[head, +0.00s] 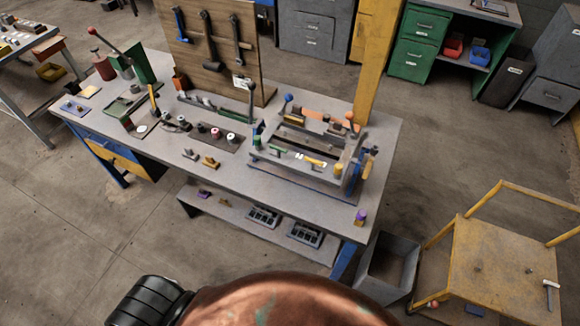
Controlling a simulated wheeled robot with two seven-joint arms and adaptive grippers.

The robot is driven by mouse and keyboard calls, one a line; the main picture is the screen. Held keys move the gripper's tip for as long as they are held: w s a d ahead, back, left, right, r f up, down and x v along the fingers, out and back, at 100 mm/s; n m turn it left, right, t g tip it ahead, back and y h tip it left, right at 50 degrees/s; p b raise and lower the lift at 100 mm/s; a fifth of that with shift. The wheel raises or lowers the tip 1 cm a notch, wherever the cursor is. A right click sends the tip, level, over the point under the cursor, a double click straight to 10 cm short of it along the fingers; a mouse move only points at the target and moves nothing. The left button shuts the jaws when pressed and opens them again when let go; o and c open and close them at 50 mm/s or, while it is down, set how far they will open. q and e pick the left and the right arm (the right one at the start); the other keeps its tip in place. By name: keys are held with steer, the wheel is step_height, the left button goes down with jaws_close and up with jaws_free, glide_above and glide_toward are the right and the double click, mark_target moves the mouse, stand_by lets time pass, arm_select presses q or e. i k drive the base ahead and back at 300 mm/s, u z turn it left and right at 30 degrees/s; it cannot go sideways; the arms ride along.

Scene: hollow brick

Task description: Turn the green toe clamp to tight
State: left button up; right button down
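A grey metal fixture (268,167) sits on the right part of the workbench. A small green piece (276,150) lies on its front bar and may be the green toe clamp, but it is too small to make out its setting. A green upright knob (257,142) stands at the fixture's left front corner. A yellow piece (315,162) lies on the same bar, farther right. Neither of my grippers shows in the head view.
The workbench (222,186) also carries small parts and a tool board (210,50). A yellow post (376,70) rises behind its right end. A grey open bin (388,268) and a yellow cart (500,262) stand to the right. The floor at lower left is clear.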

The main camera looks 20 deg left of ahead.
mark_target(278, 150)
steer(key=k, duration=0.75)
steer(key=u, duration=1.15)
steer(key=i, duration=0.5)
steer(key=z, duration=0.05)
